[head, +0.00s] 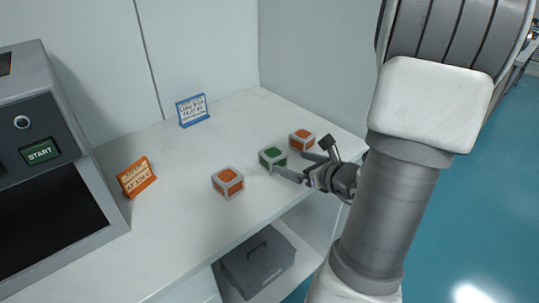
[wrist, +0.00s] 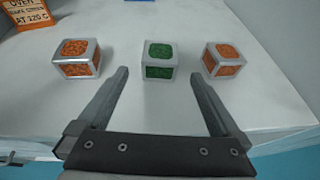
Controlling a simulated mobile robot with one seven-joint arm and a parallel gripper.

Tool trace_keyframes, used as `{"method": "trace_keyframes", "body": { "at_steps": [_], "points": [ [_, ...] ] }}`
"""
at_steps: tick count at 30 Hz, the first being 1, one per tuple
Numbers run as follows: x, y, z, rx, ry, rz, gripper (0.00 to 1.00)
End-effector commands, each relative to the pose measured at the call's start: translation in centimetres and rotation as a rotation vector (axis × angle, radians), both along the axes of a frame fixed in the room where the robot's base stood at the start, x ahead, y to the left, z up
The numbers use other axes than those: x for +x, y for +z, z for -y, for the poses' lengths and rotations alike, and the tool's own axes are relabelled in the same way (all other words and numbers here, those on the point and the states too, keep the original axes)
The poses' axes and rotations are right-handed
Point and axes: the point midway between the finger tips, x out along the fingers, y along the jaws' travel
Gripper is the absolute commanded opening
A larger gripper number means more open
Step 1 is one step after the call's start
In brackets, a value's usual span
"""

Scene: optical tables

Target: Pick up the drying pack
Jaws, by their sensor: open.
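Three small cube-shaped packs with pale frames stand in a loose row on the white worktop; no label shows which is the drying pack. The green pack (head: 272,158) is in the middle, and it also shows in the wrist view (wrist: 158,62). One orange pack (head: 228,181) is to its left, also in the wrist view (wrist: 77,59). Another orange pack (head: 302,139) is to its right, also in the wrist view (wrist: 224,59). My gripper (head: 290,162) is open and empty, its fingers pointing toward the green pack. In the wrist view (wrist: 158,76) the green pack appears between and just beyond the fingertips.
An orange sign (head: 136,177) mentioning 120 C stands at left beside a grey machine with a START button (head: 40,152) and a dark opening. A blue-framed sign (head: 193,110) stands near the back wall. A grey case (head: 258,262) sits on the shelf below. The worktop's front is clear.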

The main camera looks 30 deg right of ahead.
Motion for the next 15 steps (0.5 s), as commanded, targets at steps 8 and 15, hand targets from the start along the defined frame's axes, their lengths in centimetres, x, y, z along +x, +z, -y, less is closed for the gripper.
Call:
{"method": "trace_keyframes", "body": {
  "at_steps": [8,15],
  "points": [
    [4.3,-2.1,-0.3,0.001,0.003,0.0,1.0],
    [6.0,-2.8,-0.3,0.0,0.003,0.0,1.0]
  ]
}}
